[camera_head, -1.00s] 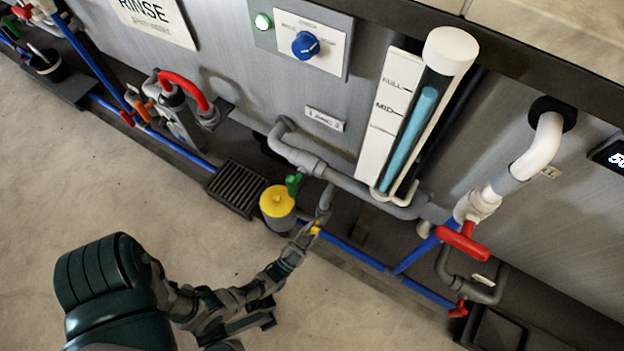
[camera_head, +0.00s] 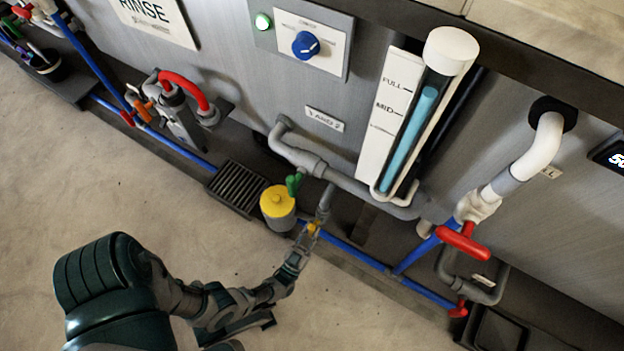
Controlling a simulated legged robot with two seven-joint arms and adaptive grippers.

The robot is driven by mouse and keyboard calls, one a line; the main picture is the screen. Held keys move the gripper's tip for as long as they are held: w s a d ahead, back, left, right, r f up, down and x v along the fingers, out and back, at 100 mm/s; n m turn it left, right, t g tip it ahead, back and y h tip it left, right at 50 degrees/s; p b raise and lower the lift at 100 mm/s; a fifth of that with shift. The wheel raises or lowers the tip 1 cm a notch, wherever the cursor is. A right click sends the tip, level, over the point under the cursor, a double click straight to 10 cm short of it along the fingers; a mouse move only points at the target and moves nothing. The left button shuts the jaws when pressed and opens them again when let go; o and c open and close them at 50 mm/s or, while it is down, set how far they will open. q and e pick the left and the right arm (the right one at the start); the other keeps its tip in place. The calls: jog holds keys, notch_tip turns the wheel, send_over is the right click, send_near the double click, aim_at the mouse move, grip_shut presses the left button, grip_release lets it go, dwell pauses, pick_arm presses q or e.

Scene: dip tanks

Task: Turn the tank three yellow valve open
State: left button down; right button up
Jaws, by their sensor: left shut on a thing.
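The small yellow valve (camera_head: 312,228) sits low on a grey drain pipe (camera_head: 325,203) that comes down from the tank's front. My left gripper (camera_head: 307,237) reaches in from the lower left and is shut on the yellow valve, with its fingers hiding most of the handle. How far the handle is turned cannot be told. My right gripper is not in view.
A yellow-capped grey container (camera_head: 278,205) stands close left of my gripper, with a green valve (camera_head: 294,184) behind it. A floor grate (camera_head: 240,188), a blue pipe (camera_head: 350,250) and a red valve (camera_head: 463,242) are nearby. Floor in front is clear.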

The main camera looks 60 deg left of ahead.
aim_at(312, 226)
pick_arm(q)
jog(key=shift+s+f, duration=0.1)
jog(key=shift+f, duration=0.15)
jog(key=c, duration=1)
grip_release()
jog(key=shift+r, duration=0.25)
jog(key=shift+r, duration=0.55)
notch_tip(312, 226, up, 8)
jog(key=shift+r, duration=0.2)
